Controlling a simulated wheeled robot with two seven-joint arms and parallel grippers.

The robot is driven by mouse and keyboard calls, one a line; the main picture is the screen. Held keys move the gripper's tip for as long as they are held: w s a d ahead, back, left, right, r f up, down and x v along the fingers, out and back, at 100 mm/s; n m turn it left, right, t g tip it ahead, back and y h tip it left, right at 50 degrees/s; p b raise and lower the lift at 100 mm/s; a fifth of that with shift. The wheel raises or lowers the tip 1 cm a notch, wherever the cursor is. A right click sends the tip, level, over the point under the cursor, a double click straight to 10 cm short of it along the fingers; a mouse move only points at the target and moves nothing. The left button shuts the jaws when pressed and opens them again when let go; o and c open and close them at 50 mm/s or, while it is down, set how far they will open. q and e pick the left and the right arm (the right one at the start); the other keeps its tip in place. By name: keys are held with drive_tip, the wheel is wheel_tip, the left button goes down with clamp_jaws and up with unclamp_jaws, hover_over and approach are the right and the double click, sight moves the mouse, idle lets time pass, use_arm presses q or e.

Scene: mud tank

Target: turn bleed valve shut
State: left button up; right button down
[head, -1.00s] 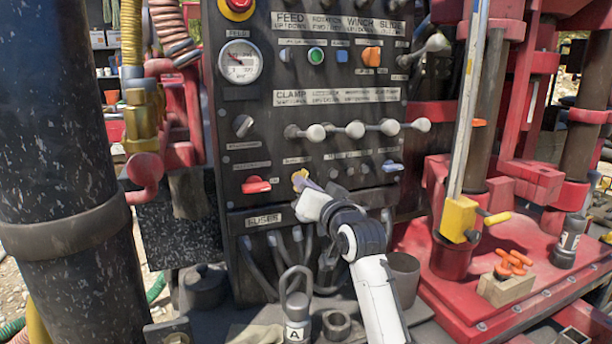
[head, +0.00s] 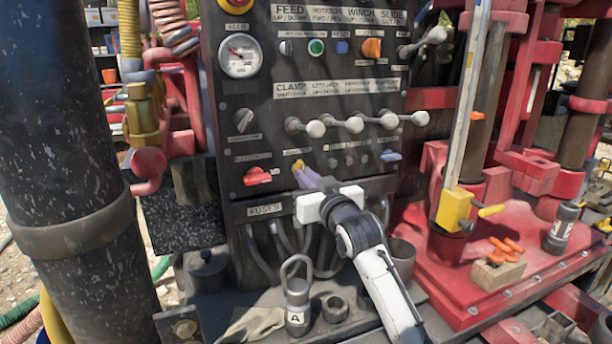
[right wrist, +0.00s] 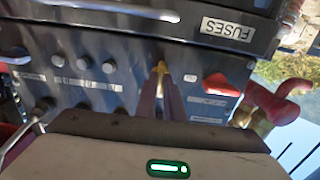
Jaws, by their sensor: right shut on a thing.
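The bleed valve appears to be the small yellow knob (head: 299,166) low on the dark control panel, between a red knob and a row of small dark knobs. Its label is too blurred to read. My right gripper (head: 308,176) reaches up to it from below, its purple fingers shut on the yellow knob. In the right wrist view the yellow knob (right wrist: 160,67) shows at the tips of the two fingers (right wrist: 162,84), which partly hide it. My left gripper is not in view.
Beside the valve are a red knob (head: 257,176) and a blue handle (head: 391,155). Lever balls (head: 354,125) stick out above. Hoses hang below, behind a shackle-topped weight (head: 297,300) marked A. A black pipe (head: 65,150) stands at left; a red rig base (head: 470,290) lies right.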

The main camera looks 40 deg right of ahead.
drive_tip(key=c, duration=1.9)
unclamp_jaws()
drive_tip(key=shift+o, duration=0.2)
drive_tip(key=b+v, duration=0.1)
drive_tip(key=v, duration=0.9)
drive_tip(key=shift+s, duration=0.15)
drive_tip(key=shift+a, duration=0.1)
